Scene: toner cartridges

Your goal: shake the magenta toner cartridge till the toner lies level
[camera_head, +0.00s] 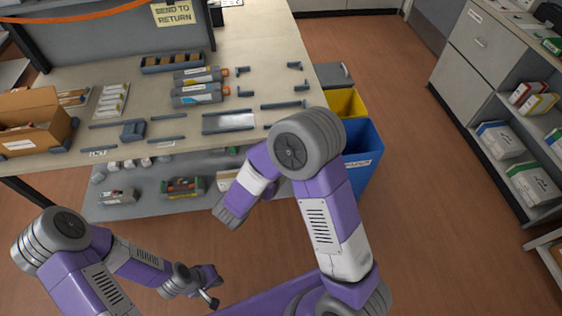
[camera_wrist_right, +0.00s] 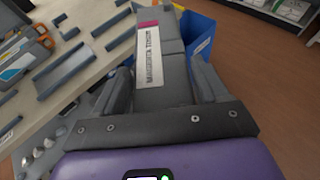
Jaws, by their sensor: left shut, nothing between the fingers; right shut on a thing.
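The magenta toner cartridge (camera_wrist_right: 172,75), a long grey body with a white "MAGENTA TONER" label and a magenta patch, fills the middle of the right wrist view. My right gripper (camera_wrist_right: 163,84) is shut on it, with one finger on each side. The cartridge points away from the wrist. The toner inside cannot be seen. In the head view my right arm's bent links stand in front of the bench, and I cannot make out the cartridge there. My left gripper (camera_head: 211,291) is shut and empty, low in the head view, away from the bench.
Other toner cartridges (camera_head: 197,95) with orange ends lie on the bench (camera_head: 250,40). Guide rails and a metal plate (camera_head: 228,122) lie near its front edge. An open cardboard box (camera_head: 35,125) is at left. Yellow (camera_head: 346,102) and blue (camera_head: 362,165) bins stand beside the bench. Floor at right is clear.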

